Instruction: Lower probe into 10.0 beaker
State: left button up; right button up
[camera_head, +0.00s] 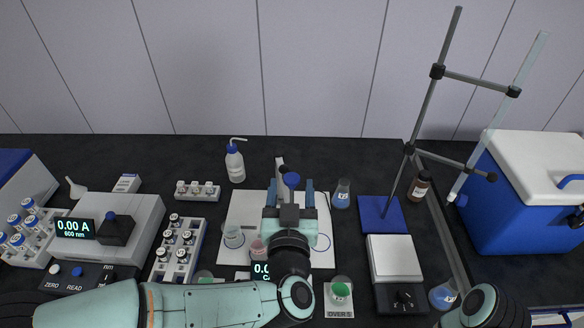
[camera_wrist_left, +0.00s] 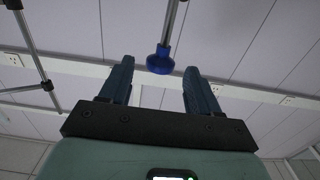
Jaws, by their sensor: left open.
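My left gripper (camera_head: 291,188) is open over the white mat (camera_head: 232,207). A blue knob (camera_head: 291,180), apparently the probe's top, shows between its fingers. In the left wrist view the blue knob (camera_wrist_left: 160,62) on a grey rod lies between the open fingertips (camera_wrist_left: 158,68), with gaps on both sides. The probe's lower part is hidden behind my gripper. A clear beaker (camera_head: 234,237) and a pink-liquid beaker (camera_head: 258,249) stand on the mat's left side. I cannot read a 10.0 label on either. My right gripper is not in view.
A meter display (camera_head: 262,270) is partly covered by my left arm. A wash bottle (camera_head: 235,162) stands behind the mat, a blue-liquid flask (camera_head: 341,193) right of it. A green-liquid vessel (camera_head: 340,290) is in front. A tall stand (camera_head: 424,110) rises at the right.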

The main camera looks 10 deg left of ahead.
aim_at(292, 173)
pick_arm(q)
jog(key=w, duration=0.3)
jog(key=w+a, duration=0.1)
jog(key=w, duration=0.1)
jog(key=shift+w+p, duration=0.25)
jog(key=shift+p, duration=0.1)
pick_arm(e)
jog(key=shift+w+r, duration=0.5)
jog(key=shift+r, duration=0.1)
